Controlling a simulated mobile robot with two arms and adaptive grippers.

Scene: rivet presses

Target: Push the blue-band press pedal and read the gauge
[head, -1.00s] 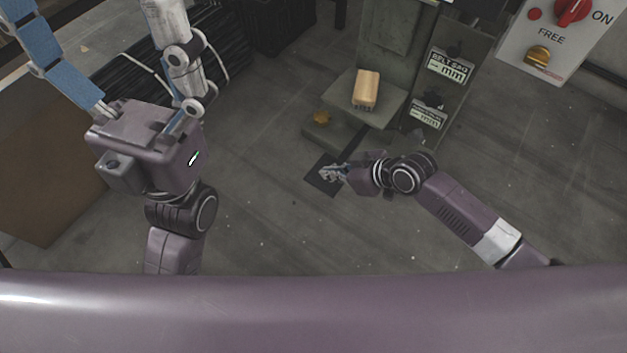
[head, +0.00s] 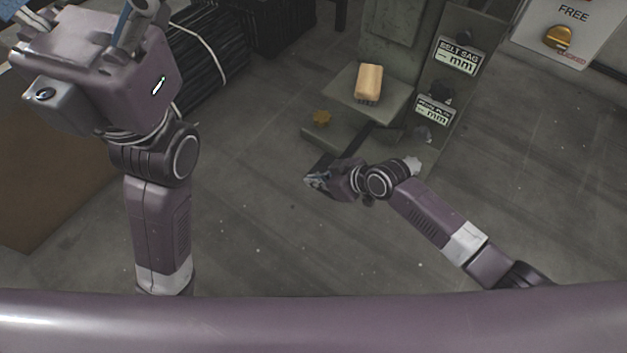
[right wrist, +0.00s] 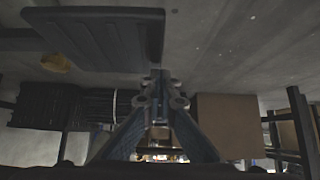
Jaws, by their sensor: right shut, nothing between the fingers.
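A grey-green press (head: 390,40) stands at the top middle of the head view; I see no blue band on it. A dark flat plate, probably the pedal (head: 319,163), lies on the floor by its base, partly hidden behind my right gripper (head: 312,181). The right wrist view shows a dark ribbed plate (right wrist: 105,38) beyond the fingers (right wrist: 158,88). The right gripper is shut and empty; contact with the plate cannot be told. The gauge labelled BELT SAG (head: 458,56) shows a dash before mm. My left gripper (head: 98,10) is cut off by the top edge.
A second mm display (head: 434,110) is under the gauge. A FREE control panel (head: 570,30) is at top right. The floor in front is clear.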

